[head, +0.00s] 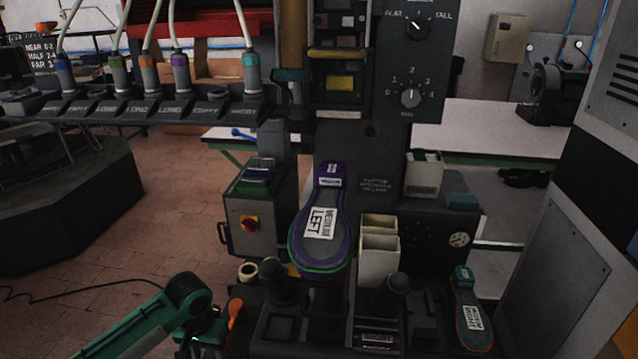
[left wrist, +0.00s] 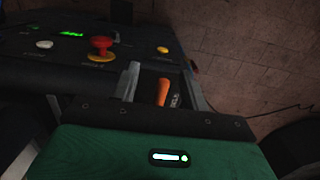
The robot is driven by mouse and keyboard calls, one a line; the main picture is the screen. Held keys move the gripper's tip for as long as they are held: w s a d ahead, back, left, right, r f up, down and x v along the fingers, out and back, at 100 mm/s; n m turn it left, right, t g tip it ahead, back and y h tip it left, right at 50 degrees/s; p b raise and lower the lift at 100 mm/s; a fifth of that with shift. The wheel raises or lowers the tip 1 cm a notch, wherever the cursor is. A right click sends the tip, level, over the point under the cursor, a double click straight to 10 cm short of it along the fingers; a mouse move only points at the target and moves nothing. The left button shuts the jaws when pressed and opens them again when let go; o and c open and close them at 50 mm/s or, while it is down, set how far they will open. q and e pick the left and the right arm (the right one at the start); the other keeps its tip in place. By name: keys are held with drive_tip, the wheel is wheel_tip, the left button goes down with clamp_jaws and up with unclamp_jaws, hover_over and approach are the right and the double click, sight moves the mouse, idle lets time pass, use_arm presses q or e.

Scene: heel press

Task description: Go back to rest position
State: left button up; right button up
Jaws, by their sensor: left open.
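My left arm comes in at the lower left of the head view, with a green link and a dark joint. My left gripper (left wrist: 162,70) shows in the left wrist view, its two grey fingers apart. An orange-handled object (left wrist: 163,92) appears in the gap between the fingers, beyond them; I see no grip on it. An orange piece also shows beside my left arm in the head view (head: 235,311). A control panel (left wrist: 75,65) with a red mushroom button (left wrist: 101,46) lies just past the fingers. My right gripper is out of view.
A sole labelled MEDIUM LEFT (head: 320,222) stands upright on the press, and one labelled MEDIUM RIGHT (head: 472,318) lies at the right. Dark posts (head: 281,284) rise in front. Tiled floor (head: 160,200) is open at left.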

use_arm(q)
wheel_tip(320, 180, down, 15)
drive_tip(key=w+n+t+h+p, duration=0.1)
drive_tip(key=w+t+p, duration=0.1)
drive_tip(key=s+a+f+p, duration=0.1)
drive_tip(key=s+a+f, duration=0.1)
drive_tip(key=s+f, duration=0.45)
drive_tip(key=s+a+f+p, duration=0.2)
drive_tip(key=s+f, duration=0.1)
drive_tip(key=f, duration=0.6)
drive_tip(key=s+d+f, duration=0.1)
drive_tip(key=s+f, duration=0.3)
drive_tip(key=s, duration=0.8)
drive_tip(key=s+d+f+m+p, duration=0.1)
drive_tip(key=s+f, duration=0.4)
drive_tip(key=s, duration=0.8)
drive_tip(key=s+f+y+p, duration=0.1)
drive_tip(key=s+f, duration=0.4)
drive_tip(key=s, duration=0.7)
drive_tip(key=shift+s+d+m+g, duration=0.15)
drive_tip(key=shift+d+m+g, duration=0.15)
drive_tip(key=shift+d+m, duration=0.1)
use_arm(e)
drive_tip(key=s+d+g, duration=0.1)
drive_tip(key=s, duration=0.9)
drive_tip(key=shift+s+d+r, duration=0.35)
